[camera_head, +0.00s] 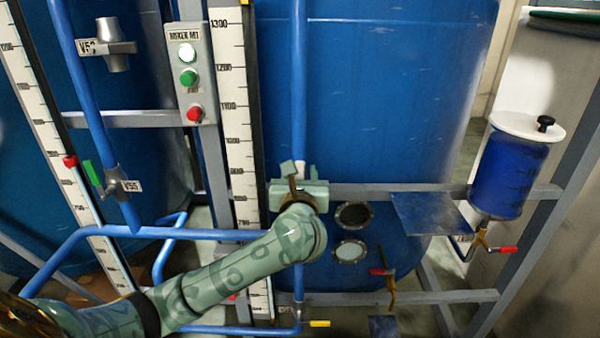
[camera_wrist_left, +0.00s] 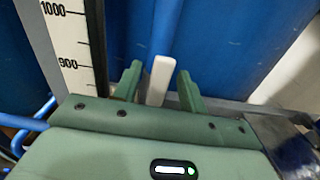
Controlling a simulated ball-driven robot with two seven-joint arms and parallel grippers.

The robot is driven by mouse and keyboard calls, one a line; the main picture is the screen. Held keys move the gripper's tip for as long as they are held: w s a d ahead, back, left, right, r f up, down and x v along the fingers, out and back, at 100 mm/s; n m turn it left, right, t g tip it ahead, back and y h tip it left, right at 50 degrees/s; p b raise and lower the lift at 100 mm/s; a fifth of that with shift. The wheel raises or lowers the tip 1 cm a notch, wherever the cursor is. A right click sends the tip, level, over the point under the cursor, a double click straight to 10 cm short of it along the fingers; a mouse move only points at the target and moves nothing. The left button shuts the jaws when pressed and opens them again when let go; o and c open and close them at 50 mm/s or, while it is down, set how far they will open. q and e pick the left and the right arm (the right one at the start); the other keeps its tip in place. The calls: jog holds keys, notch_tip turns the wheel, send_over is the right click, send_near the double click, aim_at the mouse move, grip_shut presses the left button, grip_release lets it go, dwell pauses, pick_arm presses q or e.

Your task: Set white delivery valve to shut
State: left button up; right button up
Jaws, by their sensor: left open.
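The white delivery valve's handle (camera_wrist_left: 160,80) shows in the left wrist view as a white upright bar. My left gripper (camera_wrist_left: 157,82) is open, with one finger on each side of the handle and a visible gap at both sides. I cannot tell whether the handle is deep between the fingers or beyond them. In the head view my left gripper (camera_head: 300,170) is in front of the vertical blue pipe, and it hides the valve there. My right gripper is not in view.
A grey rail crosses behind the gripper. A white scale (camera_head: 235,120) and mixer switch box (camera_head: 188,75) stand left. Red-handled valves (camera_head: 385,272) and (camera_head: 500,249), a blue container (camera_head: 508,175) and a yellow-handled valve (camera_head: 318,323) lie right or below.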

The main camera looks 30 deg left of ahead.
pick_arm(q)
jog(key=shift+w+a, duration=0.25)
jog(key=shift+w, duration=0.05)
grip_shut()
jog(key=shift+d, duration=0.1)
